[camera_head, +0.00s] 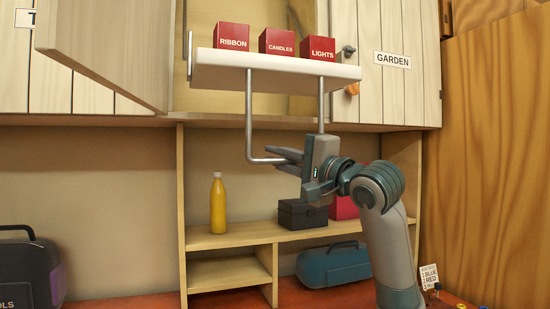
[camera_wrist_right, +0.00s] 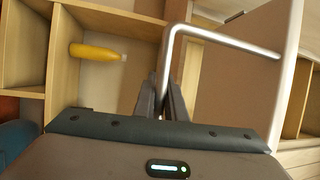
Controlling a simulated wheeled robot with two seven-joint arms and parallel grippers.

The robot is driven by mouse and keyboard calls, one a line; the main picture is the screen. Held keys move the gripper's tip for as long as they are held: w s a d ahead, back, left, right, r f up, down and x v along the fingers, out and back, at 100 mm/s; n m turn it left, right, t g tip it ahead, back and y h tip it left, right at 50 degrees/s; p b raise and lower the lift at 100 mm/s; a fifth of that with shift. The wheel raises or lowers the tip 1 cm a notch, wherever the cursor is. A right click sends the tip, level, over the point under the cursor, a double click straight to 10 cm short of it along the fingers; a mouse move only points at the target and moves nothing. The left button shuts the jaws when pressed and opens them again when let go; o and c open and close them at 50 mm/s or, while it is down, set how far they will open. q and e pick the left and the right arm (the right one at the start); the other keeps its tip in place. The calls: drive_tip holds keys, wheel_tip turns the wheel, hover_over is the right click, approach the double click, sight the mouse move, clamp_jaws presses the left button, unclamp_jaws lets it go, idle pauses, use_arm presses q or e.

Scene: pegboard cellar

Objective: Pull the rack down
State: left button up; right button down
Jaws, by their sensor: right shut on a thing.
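The rack (camera_head: 275,69) is a white shelf hanging in front of the upper cabinet. It carries three red boxes labelled RIBBON (camera_head: 233,37), CANDLES (camera_head: 277,42) and LIGHTS (camera_head: 318,46). A metal U-shaped handle (camera_head: 249,115) hangs below the rack; it also shows in the right wrist view (camera_wrist_right: 225,39). My right gripper (camera_head: 285,156) is at the handle's lower bar. In the right wrist view its fingers (camera_wrist_right: 168,95) are closed together around the bar. The fingers hide the gripped part. My left gripper is not in view.
The cabinet's left door (camera_head: 105,45) stands open; the GARDEN door (camera_head: 395,85) is on the right. Below, a shelf unit (camera_head: 235,237) holds a yellow bottle (camera_head: 218,205) and a dark box (camera_head: 302,214). A blue case (camera_head: 334,264) sits lower. Open space lies left of the handle.

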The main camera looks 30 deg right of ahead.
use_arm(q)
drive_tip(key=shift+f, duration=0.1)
use_arm(e)
drive_tip(key=shift+w+a+f+g, duration=0.1)
drive_tip(key=shift+a+f+g, duration=0.15)
drive_tip(key=shift+f, duration=0.25)
drive_tip(key=c, duration=1.9)
unclamp_jaws()
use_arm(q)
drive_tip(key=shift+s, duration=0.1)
use_arm(e)
drive_tip(key=shift+o, duration=0.4)
drive_tip(key=shift+s+d+r, duration=0.2)
drive_tip(key=shift+s, duration=0.05)
drive_tip(key=shift+s+d, duration=0.15)
drive_tip(key=shift+s, duration=0.4)
use_arm(q)
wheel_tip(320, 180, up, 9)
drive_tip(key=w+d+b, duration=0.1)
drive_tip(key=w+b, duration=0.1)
drive_tip(key=b, duration=0.1)
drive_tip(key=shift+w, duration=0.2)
use_arm(e)
drive_tip(key=v, duration=1.6)
drive_tip(key=shift+f, duration=0.35)
drive_tip(key=shift+s, duration=0.1)
